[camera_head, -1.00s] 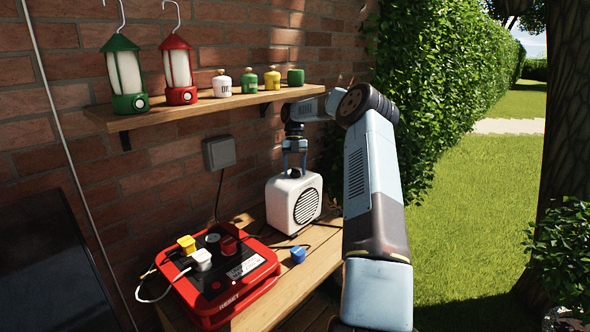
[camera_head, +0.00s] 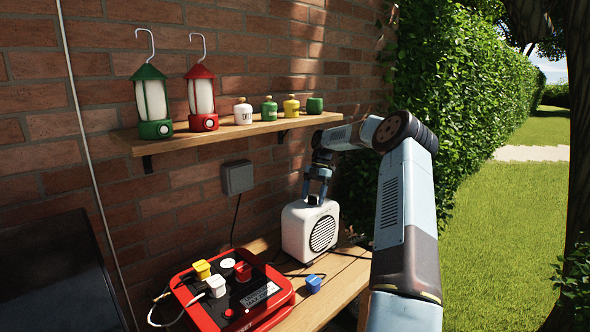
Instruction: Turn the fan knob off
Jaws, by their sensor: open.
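The fan is a white box (camera_head: 296,232) with a round dark grille on its front, standing on the wooden table. My gripper (camera_head: 314,200) points down at the top of the fan, its two fingers apart around the spot where the knob would be. The knob itself is hidden or too small to make out between the fingers. I cannot tell whether the fingers touch it.
A red power box (camera_head: 270,310) with yellow, white and red plugs sits at the front left. A blue plug (camera_head: 313,283) lies on the table (camera_head: 345,280). Above, a wooden shelf (camera_head: 215,134) holds a green lantern (camera_head: 152,103), a red lantern (camera_head: 202,97) and several small canisters.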

